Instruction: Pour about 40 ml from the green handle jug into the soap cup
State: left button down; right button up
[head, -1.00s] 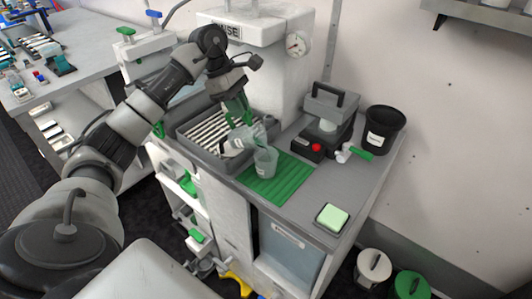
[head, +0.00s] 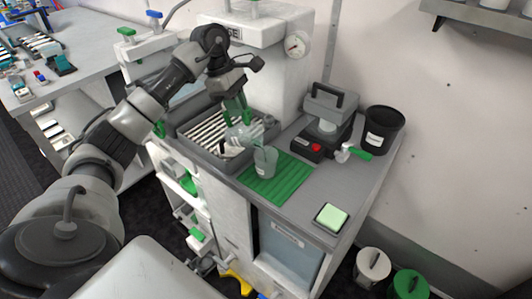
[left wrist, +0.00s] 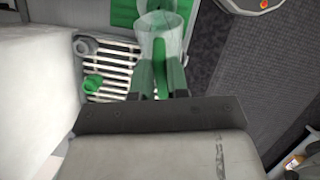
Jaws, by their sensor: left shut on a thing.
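My left gripper (head: 236,108) is shut on the green handle jug (head: 241,136), a clear vessel. The jug is held tilted above the front right of the slatted tray, close beside the upper left of a clear cup. That cup, seemingly the soap cup (head: 265,162), stands upright on the green mat. In the left wrist view the jug (left wrist: 159,45) sits between the gripper fingers (left wrist: 160,78) and partly hides the cup behind it. The liquid level in either vessel is too small to tell. My right gripper is out of view.
A grey slatted tray (head: 180,130) lies under the jug. To the right stand a grey device with a red button (head: 316,147), a black bin (head: 383,130) and a green-topped pad (head: 331,217). A gauge (head: 296,44) is on the white housing behind. The mat's right part is clear.

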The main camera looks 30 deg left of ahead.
pick_arm(q)
jog(key=shift+w+d+r+y+p, duration=0.15)
jog(key=shift+d+r+y+p, duration=0.3)
jog(key=shift+d+y+p, duration=0.45)
dwell(0.7)
